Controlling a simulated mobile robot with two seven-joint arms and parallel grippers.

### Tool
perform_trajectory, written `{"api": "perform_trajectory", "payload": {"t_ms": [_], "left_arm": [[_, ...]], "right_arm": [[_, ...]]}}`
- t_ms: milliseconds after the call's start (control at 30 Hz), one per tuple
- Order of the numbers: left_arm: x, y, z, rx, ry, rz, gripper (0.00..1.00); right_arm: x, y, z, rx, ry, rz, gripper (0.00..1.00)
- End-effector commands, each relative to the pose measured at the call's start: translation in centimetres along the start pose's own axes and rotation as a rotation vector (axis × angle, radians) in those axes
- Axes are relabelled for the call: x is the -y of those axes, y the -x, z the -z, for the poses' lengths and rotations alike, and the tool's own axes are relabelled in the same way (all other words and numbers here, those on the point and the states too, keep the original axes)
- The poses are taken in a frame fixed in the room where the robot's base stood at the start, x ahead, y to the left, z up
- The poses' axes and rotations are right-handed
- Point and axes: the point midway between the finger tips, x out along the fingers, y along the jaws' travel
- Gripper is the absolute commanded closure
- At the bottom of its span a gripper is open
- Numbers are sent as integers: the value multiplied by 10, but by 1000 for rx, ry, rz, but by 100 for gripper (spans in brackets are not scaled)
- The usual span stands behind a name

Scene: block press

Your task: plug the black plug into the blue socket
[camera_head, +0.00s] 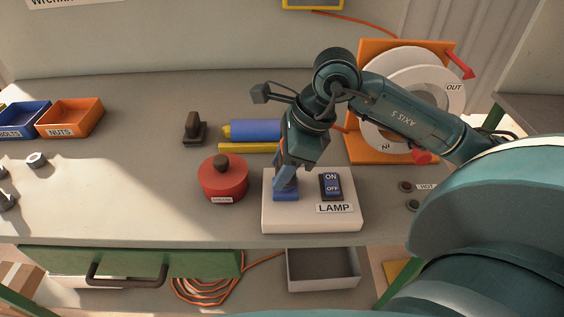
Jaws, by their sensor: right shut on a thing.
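The blue socket (287,196) sits on the left part of a white box (312,221) labelled LAMP. My right gripper (284,181) points down right over the socket, with its fingertips at or just above it. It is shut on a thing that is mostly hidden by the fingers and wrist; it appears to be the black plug. I cannot tell whether the plug is in the socket or only above it. My left gripper is not in view.
A white wheel (447,98) stands behind my right arm.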

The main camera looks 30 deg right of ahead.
Motion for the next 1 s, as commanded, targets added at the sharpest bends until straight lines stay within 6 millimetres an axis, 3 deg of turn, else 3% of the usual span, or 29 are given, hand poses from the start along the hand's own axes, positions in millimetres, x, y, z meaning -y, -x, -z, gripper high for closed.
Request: {"api": "perform_trajectory", "payload": {"t_ms": [1000], "left_arm": [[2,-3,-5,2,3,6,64]], "right_arm": [[0,1,0,0,0,0,77]]}}
